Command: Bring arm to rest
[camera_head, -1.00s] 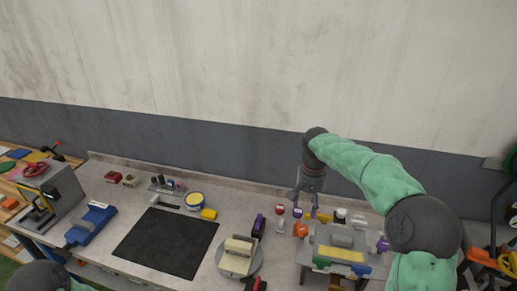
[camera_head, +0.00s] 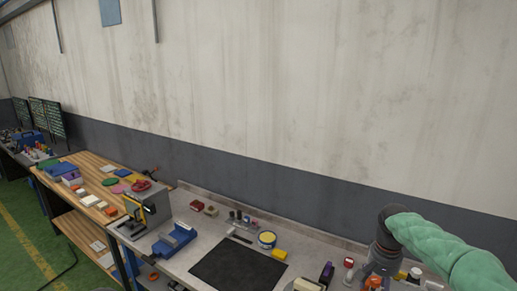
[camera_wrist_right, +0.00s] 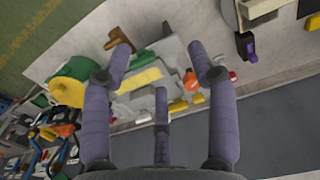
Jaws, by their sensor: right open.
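My right arm (camera_head: 440,245), in a green sleeve, comes in from the right in the head view. Its gripper (camera_head: 373,274) points down over the right part of the grey bench, partly cut off by the lower edge. In the right wrist view the gripper (camera_wrist_right: 159,68) has its purple fingers spread, with nothing between them. Below them is a grey fixture (camera_wrist_right: 174,55) with a yellow strip; the fingers appear apart from it. My left gripper is out of view.
The grey bench holds a black mat (camera_head: 238,270), a blue vise (camera_head: 175,240), a yellow-rimmed tin (camera_head: 267,239) and a yellow block (camera_head: 279,254). A grey machine (camera_head: 147,208) stands at its left end. A wooden bench (camera_head: 92,172) with small parts stands further left.

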